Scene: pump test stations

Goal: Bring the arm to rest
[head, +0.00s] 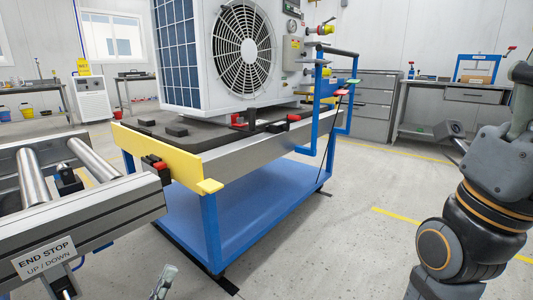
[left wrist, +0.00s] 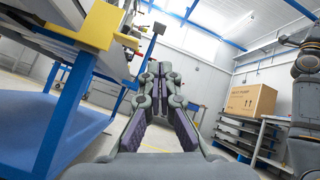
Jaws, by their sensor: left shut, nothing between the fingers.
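My left gripper (head: 163,282) shows at the bottom edge of the head view, low on the floor side between the roller conveyor and the blue cart. Only its end is in that picture. In the left wrist view my left gripper (left wrist: 160,70) points away from the camera, with its fingertips together and nothing between them. It is apart from the cart, which stands on its left there. My right arm rises at the right edge of the head view.
The blue cart (head: 257,209) carries a heat pump unit (head: 184,57). A roller conveyor (head: 110,207) with an end stop sign (head: 45,258) stands at left. A cardboard box (left wrist: 249,100) sits on a rack at right in the wrist view. Floor right of the cart is clear.

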